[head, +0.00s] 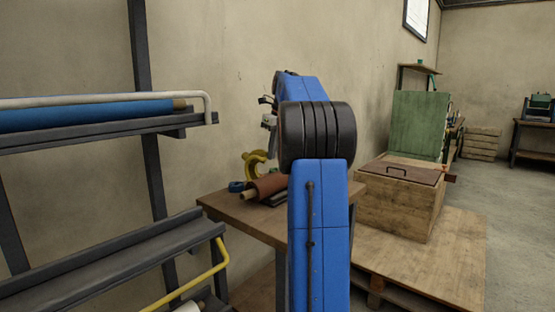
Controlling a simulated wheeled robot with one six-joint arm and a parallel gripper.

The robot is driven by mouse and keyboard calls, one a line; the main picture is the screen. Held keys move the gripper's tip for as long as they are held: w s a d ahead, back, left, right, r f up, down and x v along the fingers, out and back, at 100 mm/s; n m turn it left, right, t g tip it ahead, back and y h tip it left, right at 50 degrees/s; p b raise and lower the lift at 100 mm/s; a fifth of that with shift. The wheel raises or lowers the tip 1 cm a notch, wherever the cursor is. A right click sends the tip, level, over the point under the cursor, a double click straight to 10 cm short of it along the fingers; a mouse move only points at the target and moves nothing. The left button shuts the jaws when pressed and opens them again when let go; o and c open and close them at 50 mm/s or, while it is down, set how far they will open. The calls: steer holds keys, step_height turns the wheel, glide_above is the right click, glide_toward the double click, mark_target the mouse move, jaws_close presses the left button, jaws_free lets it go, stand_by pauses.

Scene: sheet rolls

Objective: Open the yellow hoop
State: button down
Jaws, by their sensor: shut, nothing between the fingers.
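The yellow hoop (196,283) is a bent tube at the lower left. Its short end runs down beside the end of the lower grey rack shelf (120,257), and its long bar slopes to the lower left, below the shelf's front edge. The picture's bottom edge cuts off the rest. My gripper (268,110) is small, partly hidden behind my own arm, and raised above the wooden table. It is shut and empty, up and to the right of the yellow hoop and well apart from it.
The upper shelf (100,137) holds a blue roll (85,115) under a white hoop (209,103). A wooden table (240,211) bears a brown roll (269,186), blue tape (236,186) and a yellow curved object (254,164). A wooden crate (395,207) stands at right.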

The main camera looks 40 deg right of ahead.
steer(key=w, duration=0.2)
steer(key=w+r, duration=0.1)
steer(key=w, duration=0.2)
steer(key=shift+w+a+r, duration=0.2)
steer(key=shift+w+a, duration=0.1)
steer(key=shift+w, duration=1.1)
steer(key=shift+r, duration=0.1)
